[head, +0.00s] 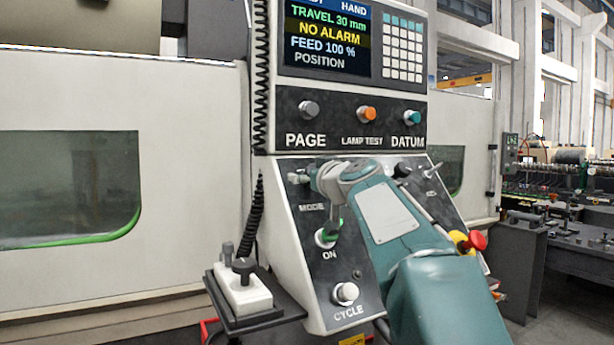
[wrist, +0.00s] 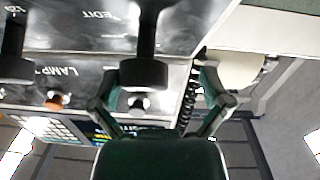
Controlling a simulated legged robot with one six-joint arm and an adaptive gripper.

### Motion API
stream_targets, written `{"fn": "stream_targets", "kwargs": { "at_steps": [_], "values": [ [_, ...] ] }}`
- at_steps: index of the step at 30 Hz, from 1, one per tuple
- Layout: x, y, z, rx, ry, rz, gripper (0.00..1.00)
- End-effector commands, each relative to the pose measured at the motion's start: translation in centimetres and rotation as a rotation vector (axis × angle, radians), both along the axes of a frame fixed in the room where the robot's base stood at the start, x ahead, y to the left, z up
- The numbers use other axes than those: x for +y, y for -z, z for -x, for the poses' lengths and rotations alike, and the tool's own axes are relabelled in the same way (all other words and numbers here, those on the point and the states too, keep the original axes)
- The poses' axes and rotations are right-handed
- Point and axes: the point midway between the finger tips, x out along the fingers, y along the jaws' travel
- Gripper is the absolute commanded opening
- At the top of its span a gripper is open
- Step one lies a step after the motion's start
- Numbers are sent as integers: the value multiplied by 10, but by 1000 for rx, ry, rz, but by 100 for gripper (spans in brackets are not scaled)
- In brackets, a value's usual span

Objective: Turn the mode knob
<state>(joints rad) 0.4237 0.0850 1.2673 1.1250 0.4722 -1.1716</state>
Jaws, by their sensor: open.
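The mode knob (wrist: 144,72) is a dark knob on a thick stem. In the wrist view it stands between the two fingers of my gripper (wrist: 160,76), closer to the left finger, with a wider gap on the right. My gripper is open, and I see no clear contact with the knob. In the head view my teal arm covers much of the sloped panel, and its wrist end hides most of the knob area above the MODE label (head: 312,207). An EDIT label (wrist: 100,15) shows on the panel in the wrist view.
A second dark knob (wrist: 15,42) stands at the left in the wrist view. The CYCLE button (head: 345,293) and a red emergency stop (head: 477,241) lie near my arm. A coiled black cable (head: 252,222) hangs left of the panel. A small shelf (head: 252,318) juts out at lower left.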

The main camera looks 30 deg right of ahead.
Motion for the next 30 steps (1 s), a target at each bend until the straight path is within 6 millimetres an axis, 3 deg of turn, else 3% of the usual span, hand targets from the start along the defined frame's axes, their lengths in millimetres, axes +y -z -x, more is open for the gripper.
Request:
{"fn": "stream_targets", "kwargs": {
  "at_steps": [9, 11, 15, 30],
  "values": [
    [0, 1, -4, 1, 0, -2, 93],
    [0, 1, -4, 1, 0, -2, 71],
    [1, 1, -4, 1, 1, 0, 11],
    [0, 2, -5, 5, 12, -19, 11]
  ]
}}
